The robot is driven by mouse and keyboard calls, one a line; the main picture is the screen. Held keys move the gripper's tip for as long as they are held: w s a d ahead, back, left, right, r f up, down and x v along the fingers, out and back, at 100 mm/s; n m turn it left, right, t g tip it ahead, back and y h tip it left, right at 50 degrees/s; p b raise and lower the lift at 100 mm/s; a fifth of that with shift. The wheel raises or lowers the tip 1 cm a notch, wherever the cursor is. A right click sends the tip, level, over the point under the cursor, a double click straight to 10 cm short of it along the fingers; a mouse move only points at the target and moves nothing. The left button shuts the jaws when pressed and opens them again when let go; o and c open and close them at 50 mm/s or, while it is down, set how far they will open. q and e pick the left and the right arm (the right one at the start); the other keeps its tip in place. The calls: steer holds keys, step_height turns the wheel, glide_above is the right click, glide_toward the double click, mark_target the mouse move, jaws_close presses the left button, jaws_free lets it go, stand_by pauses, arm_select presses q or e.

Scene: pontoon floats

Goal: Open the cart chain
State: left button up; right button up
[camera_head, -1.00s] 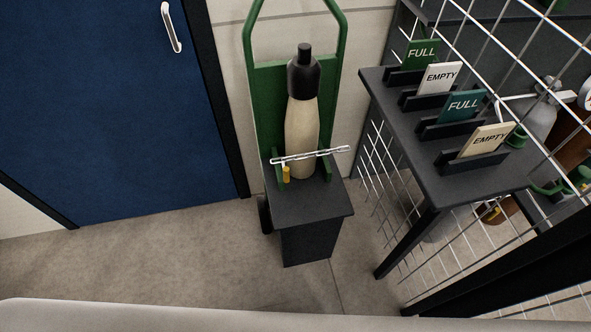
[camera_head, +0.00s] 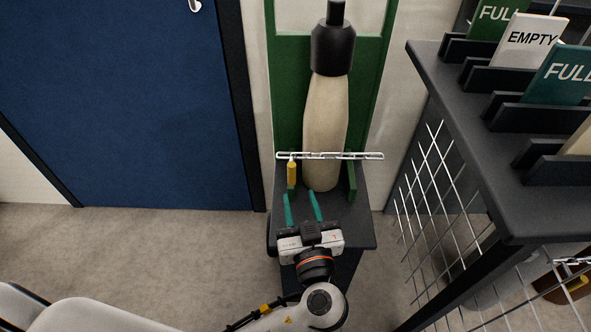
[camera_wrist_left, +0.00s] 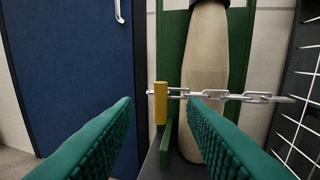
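The cart chain (camera_head: 340,156) is a silver link chain stretched across the front of a cream cylinder (camera_head: 325,115) with a black cap. The cylinder stands upright on a green-backed cart (camera_head: 372,70) with a dark base. A yellow piece (camera_head: 292,172) hangs at the chain's left end; in the left wrist view the yellow piece (camera_wrist_left: 160,103) stands upright, joined to the chain (camera_wrist_left: 225,96). My left gripper (camera_head: 301,198), with green fingers, is open and empty in front of and just below the yellow piece. In the wrist view the yellow piece appears between its fingertips, untouched. My right gripper is not in view.
A dark shelf (camera_head: 450,130) with FULL and EMPTY cards in slots stands close on the right, above a white wire mesh (camera_head: 440,190). A blue door (camera_head: 120,110) is at left. The floor (camera_head: 180,255) left of the cart is clear.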

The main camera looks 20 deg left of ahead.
mark_target(292, 171)
arm_select(q)
steer(key=x, duration=1)
steer(key=shift+p, duration=0.3)
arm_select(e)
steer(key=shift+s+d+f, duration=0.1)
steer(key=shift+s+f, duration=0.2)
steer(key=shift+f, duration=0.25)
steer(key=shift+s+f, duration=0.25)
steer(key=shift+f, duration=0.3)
arm_select(q)
steer(key=shift+f, duration=0.1)
jaws_close()
